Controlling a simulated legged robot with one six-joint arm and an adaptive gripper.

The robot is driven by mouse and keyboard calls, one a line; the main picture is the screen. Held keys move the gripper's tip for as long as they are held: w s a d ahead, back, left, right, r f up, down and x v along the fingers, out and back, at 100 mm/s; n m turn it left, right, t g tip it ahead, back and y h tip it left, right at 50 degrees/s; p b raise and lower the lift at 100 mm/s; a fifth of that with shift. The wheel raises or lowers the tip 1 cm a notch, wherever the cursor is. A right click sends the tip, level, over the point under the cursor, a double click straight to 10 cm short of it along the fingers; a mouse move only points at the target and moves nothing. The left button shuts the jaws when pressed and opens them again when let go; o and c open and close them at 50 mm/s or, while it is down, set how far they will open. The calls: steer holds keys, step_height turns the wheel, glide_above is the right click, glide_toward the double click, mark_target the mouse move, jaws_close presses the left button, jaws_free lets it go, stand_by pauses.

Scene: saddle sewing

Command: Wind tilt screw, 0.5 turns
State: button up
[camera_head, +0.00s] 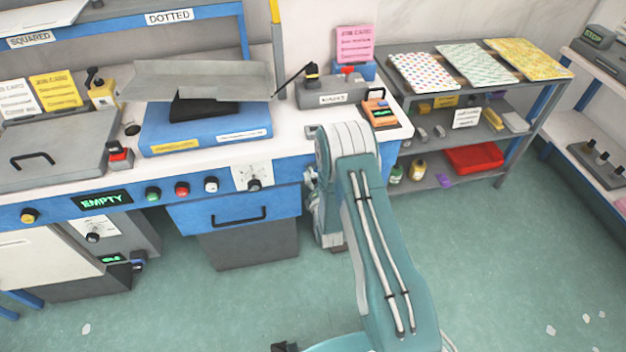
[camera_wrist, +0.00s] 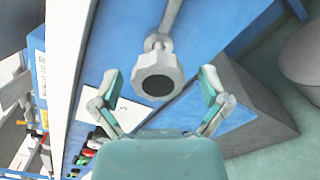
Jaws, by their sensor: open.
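A light grey lobed knob with a dark round centre, which I take to be the tilt screw (camera_wrist: 143,74), sits on a grey shaft at the blue front of the bench. In the wrist view my gripper (camera_wrist: 158,84) is open, with one teal finger on each side of the knob and a visible gap on both sides. I cannot tell how deep the knob lies between the fingers. In the head view my arm reaches to the bench's right end and hides the knob and most of my gripper.
The white-topped bench (camera_head: 290,140) carries a blue machine base (camera_head: 200,128) and a grey block (camera_head: 333,92). A blue drawer (camera_head: 237,205) and several buttons are on its front. A shelf rack (camera_head: 500,160) stands at right. The green floor (camera_head: 510,260) is mostly clear.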

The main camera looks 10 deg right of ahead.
steer(key=s, duration=1.1)
steer(key=shift+s, duration=0.3)
steer(key=shift+a, duration=0.1)
